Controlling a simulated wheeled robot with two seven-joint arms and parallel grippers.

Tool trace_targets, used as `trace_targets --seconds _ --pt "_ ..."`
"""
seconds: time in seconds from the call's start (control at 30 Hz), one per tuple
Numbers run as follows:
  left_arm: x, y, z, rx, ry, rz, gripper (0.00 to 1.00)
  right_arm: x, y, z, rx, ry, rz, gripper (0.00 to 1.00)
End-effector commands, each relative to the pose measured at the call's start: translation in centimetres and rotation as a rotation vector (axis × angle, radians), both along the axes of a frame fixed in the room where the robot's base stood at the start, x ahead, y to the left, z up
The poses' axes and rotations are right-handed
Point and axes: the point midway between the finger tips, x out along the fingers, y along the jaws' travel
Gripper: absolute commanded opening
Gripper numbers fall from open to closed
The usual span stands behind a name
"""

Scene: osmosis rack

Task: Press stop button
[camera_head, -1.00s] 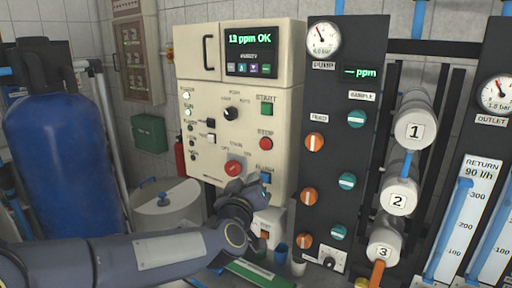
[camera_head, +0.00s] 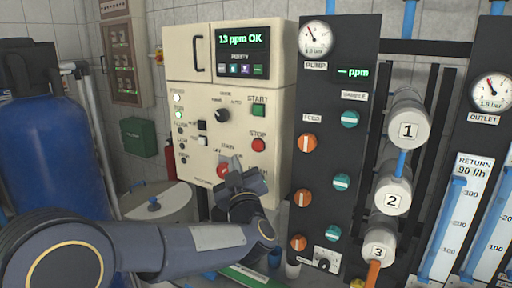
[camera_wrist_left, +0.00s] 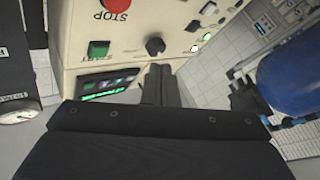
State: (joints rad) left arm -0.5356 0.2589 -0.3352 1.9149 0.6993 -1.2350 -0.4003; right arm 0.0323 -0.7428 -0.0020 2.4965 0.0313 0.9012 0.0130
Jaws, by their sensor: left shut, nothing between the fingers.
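The red stop button (camera_head: 258,145) sits on the cream control panel (camera_head: 190,100), under the green start button (camera_head: 258,110) and above its STOP label's lower neighbours. In the left wrist view the stop button (camera_wrist_left: 117,4) is cut by the top edge, with its STOP label below it. My left gripper (camera_head: 243,180) is shut and empty, in front of the panel's lower part, below and slightly left of the stop button and apart from it in the picture. Its fingers (camera_wrist_left: 160,84) also show in the left wrist view. My right gripper is not in view.
A red rotary switch (camera_head: 224,169) is partly hidden by my left gripper. A black knob (camera_head: 222,115) and small switches sit left of the buttons. The dark valve panel (camera_head: 325,160) stands close on the right; a blue tank (camera_head: 55,150) stands left.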

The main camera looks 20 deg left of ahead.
Motion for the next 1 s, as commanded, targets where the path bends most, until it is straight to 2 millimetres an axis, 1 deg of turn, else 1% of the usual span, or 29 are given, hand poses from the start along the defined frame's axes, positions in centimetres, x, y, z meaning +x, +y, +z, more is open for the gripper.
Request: trace_targets --seconds 0.37,0.5,0.7,1.0 --pt "5.1 -0.7 0.1 0.003 0.002 0.001 0.00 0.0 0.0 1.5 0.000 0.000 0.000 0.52" --pt "6.7 -0.9 0.0 0.002 0.001 0.001 0.00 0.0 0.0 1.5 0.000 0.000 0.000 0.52" --pt "7.8 -1.1 0.0 0.000 0.001 0.000 0.00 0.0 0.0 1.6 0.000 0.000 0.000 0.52" --pt "8.0 -1.1 0.0 0.000 0.001 0.000 0.00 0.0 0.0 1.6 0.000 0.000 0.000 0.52"
